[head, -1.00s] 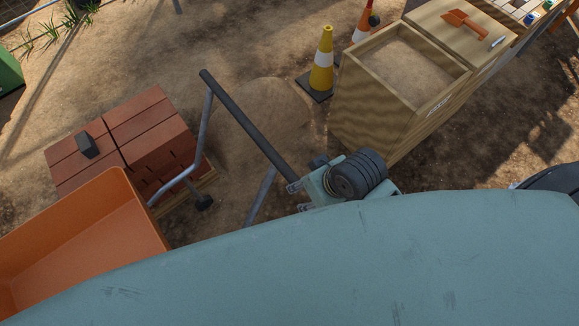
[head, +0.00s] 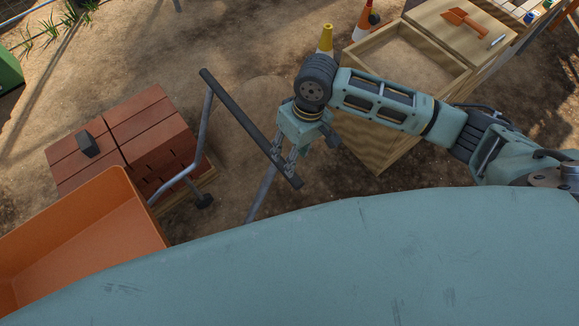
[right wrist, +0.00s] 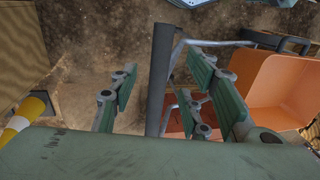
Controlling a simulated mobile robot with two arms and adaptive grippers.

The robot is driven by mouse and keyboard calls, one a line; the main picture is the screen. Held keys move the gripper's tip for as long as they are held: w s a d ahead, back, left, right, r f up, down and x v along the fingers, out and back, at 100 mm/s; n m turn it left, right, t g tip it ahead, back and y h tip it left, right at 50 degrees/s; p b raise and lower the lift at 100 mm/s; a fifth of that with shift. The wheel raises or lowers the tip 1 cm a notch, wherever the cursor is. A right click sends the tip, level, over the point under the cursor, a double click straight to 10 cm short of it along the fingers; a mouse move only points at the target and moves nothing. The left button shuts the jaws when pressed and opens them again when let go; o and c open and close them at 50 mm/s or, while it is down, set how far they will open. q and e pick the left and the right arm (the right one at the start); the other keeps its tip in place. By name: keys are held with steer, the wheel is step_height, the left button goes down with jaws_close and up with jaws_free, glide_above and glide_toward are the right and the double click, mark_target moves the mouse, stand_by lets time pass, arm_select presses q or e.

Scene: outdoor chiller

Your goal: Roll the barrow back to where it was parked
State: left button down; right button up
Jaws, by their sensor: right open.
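The barrow has an orange tray (head: 85,240) at the lower left of the head view, partly cut off. Its grey tube frame (head: 203,130) rises to a dark crossbar handle (head: 240,115). My right gripper (head: 285,160) points down at the near right part of the handle. In the right wrist view the handle (right wrist: 159,75) passes between the open fingers of my right gripper (right wrist: 160,90), with gaps on both sides. The orange tray (right wrist: 275,85) also shows there. The barrow's wheel is not clearly visible. My left gripper is out of view.
A red brick stack (head: 150,125) on a pallet stands beside the tray, with a dark block (head: 87,145) on top. A wooden sand bin (head: 375,150) and a yellow-white cone (head: 326,38) stand behind my right arm. Bare dirt lies beyond the handle.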

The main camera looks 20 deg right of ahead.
steer(key=f, duration=0.2)
steer(key=a+f, duration=0.1)
steer(key=f, duration=0.4)
steer(key=shift+s+a+p, duration=0.2)
steer(key=shift+a+p, duration=0.05)
steer(key=shift+p, duration=0.1)
steer(key=shift+c, duration=0.3)
jaws_close()
